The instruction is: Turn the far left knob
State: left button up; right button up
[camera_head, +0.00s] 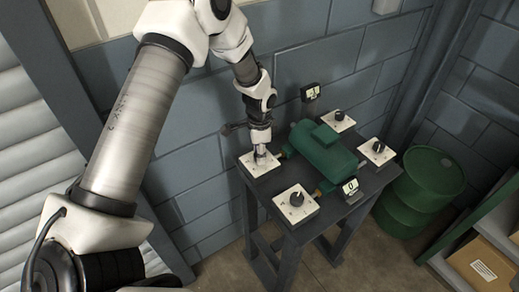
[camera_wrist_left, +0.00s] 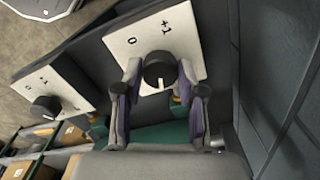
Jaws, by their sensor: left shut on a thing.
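My left gripper (camera_head: 260,152) points down over the plate. In the wrist view my left gripper (camera_wrist_left: 160,88) has one finger on each side of the knob and is shut on it. A small light mark shows on the knob's lower edge. My right gripper is not in view.
A green casing (camera_head: 322,155) fills the middle of the dark table (camera_head: 268,207). Other knobs stand at the near left (camera_head: 296,199), far right (camera_head: 339,116) and near right (camera_head: 378,147). A small display (camera_head: 350,187) reads 0. A green barrel (camera_head: 428,185) stands right of the table.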

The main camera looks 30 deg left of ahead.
pick_arm(q)
jog(key=n+p, duration=0.1)
jog(key=n, duration=0.3)
jog(key=shift+s+n, duration=0.1)
jog(key=shift+n, duration=0.2)
jog(key=n+p, duration=0.1)
jog(key=n, duration=0.3)
jog(key=shift+f+n, duration=0.1)
jog(key=shift+n, duration=0.2)
jog(key=o, duration=1.1)
jog(key=shift+o, duration=0.2)
jog(key=shift+r, duration=0.55)
notch_tip(320, 180, up, 11)
